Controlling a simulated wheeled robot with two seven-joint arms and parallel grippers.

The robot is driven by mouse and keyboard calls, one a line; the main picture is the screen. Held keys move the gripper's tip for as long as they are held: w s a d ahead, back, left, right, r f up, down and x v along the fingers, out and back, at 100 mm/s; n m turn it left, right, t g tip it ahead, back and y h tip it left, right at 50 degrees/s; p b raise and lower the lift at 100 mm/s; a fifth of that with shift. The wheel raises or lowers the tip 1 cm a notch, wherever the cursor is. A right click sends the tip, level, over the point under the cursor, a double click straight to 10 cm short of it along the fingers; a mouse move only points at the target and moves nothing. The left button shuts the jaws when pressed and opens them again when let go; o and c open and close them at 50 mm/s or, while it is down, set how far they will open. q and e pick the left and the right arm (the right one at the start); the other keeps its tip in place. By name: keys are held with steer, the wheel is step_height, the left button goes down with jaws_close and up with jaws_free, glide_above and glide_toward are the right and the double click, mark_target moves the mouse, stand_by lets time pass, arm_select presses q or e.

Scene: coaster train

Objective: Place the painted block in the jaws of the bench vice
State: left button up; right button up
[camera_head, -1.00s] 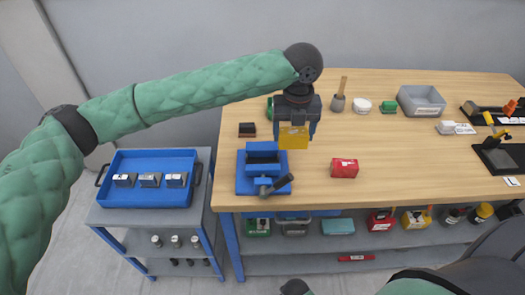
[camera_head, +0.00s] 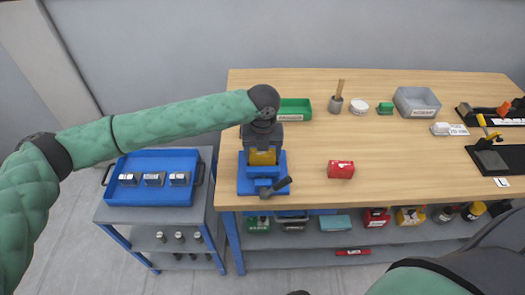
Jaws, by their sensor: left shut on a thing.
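The yellow painted block (camera_head: 262,158) is held in my left gripper (camera_head: 262,151), which points down over the bench vice. The blue bench vice (camera_head: 249,186) stands at the left end of the wooden workbench, its dark handle towards the front right. The block overlaps the jaw area in the head view. I cannot tell how deep it sits between the jaws, as the gripper and the front jaw hide part of it. My right gripper is not clearly in view; only part of my right arm shows at the bottom right.
A red block (camera_head: 341,169) lies on the workbench (camera_head: 400,158) right of the vice. A green bin (camera_head: 294,110) stands behind it, and a grey bin (camera_head: 416,102) further right. A blue tray (camera_head: 150,195) with several metal pieces sits on the side cart. The bench middle is mostly clear.

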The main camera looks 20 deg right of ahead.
mark_target(263, 153)
arm_select(q)
steer(key=shift+f, duration=0.3)
arm_select(e)
steer(key=shift+s+d+f, duration=0.1)
steer(key=shift+f, duration=0.2)
arm_select(q)
steer(key=o, duration=1.2)
steer(key=shift+f, duration=0.1)
steer(key=shift+o, duration=0.2)
arm_select(e)
steer(key=shift+r, duration=0.1)
steer(key=shift+d, duration=0.1)
arm_select(q)
steer(key=shift+r, duration=0.2)
steer(key=shift+r+b, duration=0.3)
step_height(263, 153, up, 10)
steer(key=b, duration=0.3)
steer(key=shift+f+b, duration=0.1)
steer(key=shift+b, duration=0.3)
steer(key=shift+r, duration=0.75)
arm_select(e)
steer(key=w+a+r, duration=0.2)
steer(key=a+r, duration=0.1)
steer(key=r, duration=0.7)
steer(key=shift+w+r+g, duration=0.15)
steer(key=shift+g, duration=0.25)
